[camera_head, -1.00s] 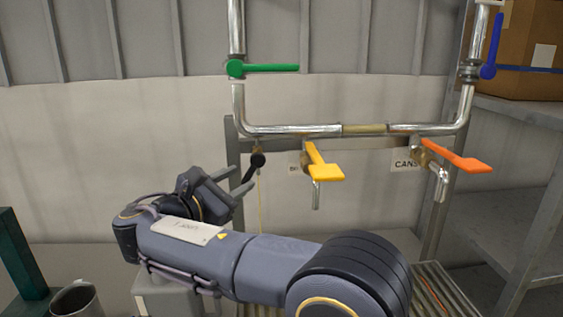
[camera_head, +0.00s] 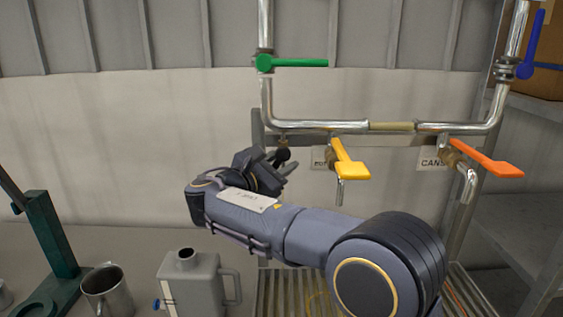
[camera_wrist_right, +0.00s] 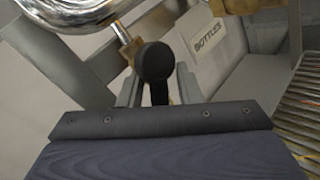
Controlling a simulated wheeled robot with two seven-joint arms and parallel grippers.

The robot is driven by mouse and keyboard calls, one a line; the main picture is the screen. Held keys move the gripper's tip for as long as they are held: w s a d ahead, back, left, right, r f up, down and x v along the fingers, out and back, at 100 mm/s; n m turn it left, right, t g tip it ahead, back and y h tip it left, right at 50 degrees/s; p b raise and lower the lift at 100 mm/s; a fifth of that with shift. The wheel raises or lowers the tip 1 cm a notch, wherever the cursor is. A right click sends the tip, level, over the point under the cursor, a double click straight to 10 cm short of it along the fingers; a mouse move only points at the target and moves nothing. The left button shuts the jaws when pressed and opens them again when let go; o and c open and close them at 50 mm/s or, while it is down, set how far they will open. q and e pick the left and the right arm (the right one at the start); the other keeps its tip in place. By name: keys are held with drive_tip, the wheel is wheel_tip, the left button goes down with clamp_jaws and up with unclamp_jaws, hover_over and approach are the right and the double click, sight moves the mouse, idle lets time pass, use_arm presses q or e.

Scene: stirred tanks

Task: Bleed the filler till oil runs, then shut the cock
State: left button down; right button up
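The filler's pipework (camera_head: 300,127) runs along a grey frame. A small bleed cock with a round black knob (camera_head: 282,155) hangs under its left end. My right gripper (camera_head: 284,168) is at this knob. In the right wrist view the black knob (camera_wrist_right: 153,62) stands between my two fingers (camera_wrist_right: 158,92), which look apart, with gaps beside its stem. A yellow-handled cock (camera_head: 350,168) and an orange-handled cock (camera_head: 487,161) sit further right. A green lever (camera_head: 300,63) lies level and a blue lever (camera_head: 532,45) points up. My arm hides the space below the bleed cock, so I cannot see any oil there. My left gripper is out of view.
A grey jerrycan (camera_head: 195,287) with an open neck and a metal mug (camera_head: 108,290) stand at lower left, beside a green stand (camera_head: 52,235). A slatted grating (camera_head: 285,292) lies below the cocks. A box (camera_head: 545,75) sits on the right shelf.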

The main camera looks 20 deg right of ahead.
clamp_jaws()
drive_tip(key=shift+w+a+r+m+g+y+p, duration=0.1)
drive_tip(key=shift+a+r+m+g+y+p, duration=0.2)
drive_tip(key=shift+m+y+p, duration=0.65)
drive_tip(key=shift+w+a+r+m+g+y+p, duration=0.15)
drive_tip(key=shift+a+m+y+p, duration=0.2)
drive_tip(key=shift+m+y, duration=1.1)
drive_tip(key=shift+a+r+m+g+y+p, duration=0.25)
drive_tip(key=shift+m+y+p, duration=0.5)
drive_tip(key=shift+m+y, duration=0.4)
drive_tip(key=shift+o, duration=0.9)
unclamp_jaws()
